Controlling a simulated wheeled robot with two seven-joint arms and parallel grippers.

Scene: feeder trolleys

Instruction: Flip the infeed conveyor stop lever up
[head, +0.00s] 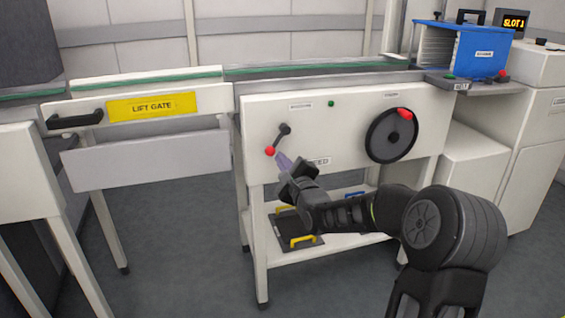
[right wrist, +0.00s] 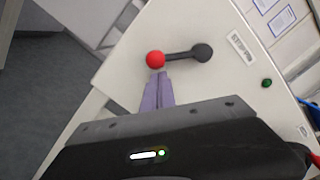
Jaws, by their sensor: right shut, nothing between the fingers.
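The stop lever (head: 278,140) is on the white front panel of the conveyor trolley. Its dark pivot is at the upper right and its red ball knob (head: 270,151) is at the lower left, so the lever slants down. In the right wrist view the lever (right wrist: 180,55) and red knob (right wrist: 155,59) show just beyond the fingertips. My right gripper (head: 284,160) is shut and empty, its purple fingers just below and right of the knob. In the wrist view the fingertips (right wrist: 161,78) appear close under the knob; I cannot tell whether they touch. My left gripper is not in view.
A black handwheel (head: 391,136) with a red grip is right of the lever. A green button (head: 331,104) is above. The lift gate (head: 152,106) is at left. A blue crate (head: 466,50) stands on the right end. A lower shelf (head: 335,238) holds yellow-handled items.

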